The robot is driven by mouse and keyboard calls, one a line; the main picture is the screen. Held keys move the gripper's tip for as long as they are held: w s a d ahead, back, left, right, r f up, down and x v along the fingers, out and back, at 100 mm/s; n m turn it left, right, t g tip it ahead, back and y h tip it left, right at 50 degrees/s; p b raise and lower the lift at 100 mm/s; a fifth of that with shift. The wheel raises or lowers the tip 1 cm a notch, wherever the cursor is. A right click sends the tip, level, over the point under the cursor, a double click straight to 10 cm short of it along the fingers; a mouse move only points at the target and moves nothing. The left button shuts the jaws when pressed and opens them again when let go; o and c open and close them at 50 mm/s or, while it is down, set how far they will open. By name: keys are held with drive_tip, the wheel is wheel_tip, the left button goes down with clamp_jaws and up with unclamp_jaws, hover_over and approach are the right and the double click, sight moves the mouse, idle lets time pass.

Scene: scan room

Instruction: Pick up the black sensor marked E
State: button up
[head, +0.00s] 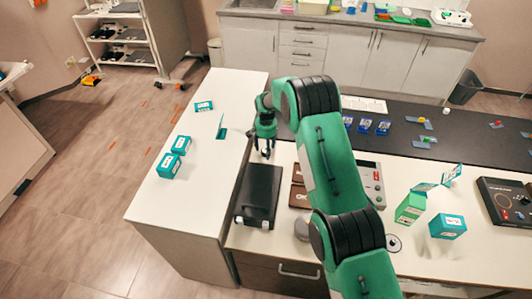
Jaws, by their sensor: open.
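I cannot pick out a black sensor marked E; no letter E is readable at this size, and my arm hides part of the counter. My gripper (267,152) points down with its fingers apart. It appears above the far end of a black flat device (262,186) on the white counter. I see nothing held between the fingers, though they are small and dark here.
Teal boxes (173,165) stand on the left white counter (187,208). Brown boxes (299,197) and a grey panel with buttons (374,184) lie beside my arm. A green box (410,208) and a black control box (507,202) stand right. Blue items (365,126) sit on the dark strip (465,142).

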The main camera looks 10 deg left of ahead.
idle(0.4)
drive_tip(key=c, duration=1.3)
drive_tip(key=shift+r, duration=0.15)
wheel_tip(320, 180, up, 10)
idle(0.4)
